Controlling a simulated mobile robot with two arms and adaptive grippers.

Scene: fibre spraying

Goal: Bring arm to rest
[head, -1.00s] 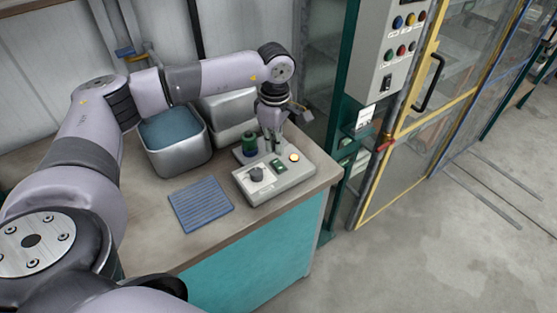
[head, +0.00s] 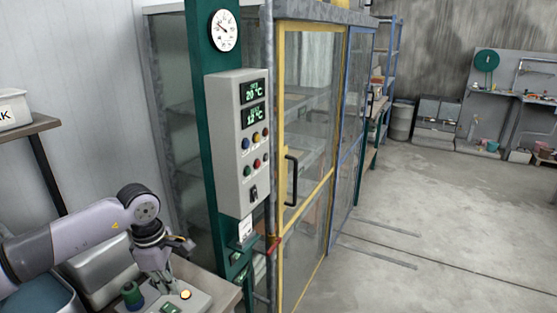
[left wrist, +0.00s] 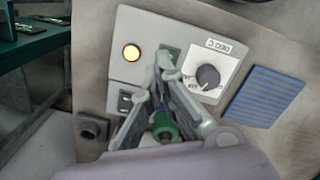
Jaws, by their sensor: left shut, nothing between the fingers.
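My left arm reaches in from the left in the head view. Its left gripper (head: 163,284) points down, shut and empty, just above the grey control box (head: 197,299). In the left wrist view the shut fingers (left wrist: 164,72) are over the same box (left wrist: 133,30), between a lit orange button (left wrist: 132,53) and a black dial (left wrist: 208,76). I cannot tell whether the fingertips touch the box. A green cylinder (left wrist: 164,124) shows partly behind the fingers, and in the head view (head: 132,295) it stands left of the gripper. My right gripper is in neither view.
A grey panel with displays (head: 238,165) on a green post stands right of the arm. A yellow-framed glass door (head: 281,130) with a black handle is beyond it. A blue ribbed mat (left wrist: 262,96) lies beside the box. Open floor (head: 460,215) is at right.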

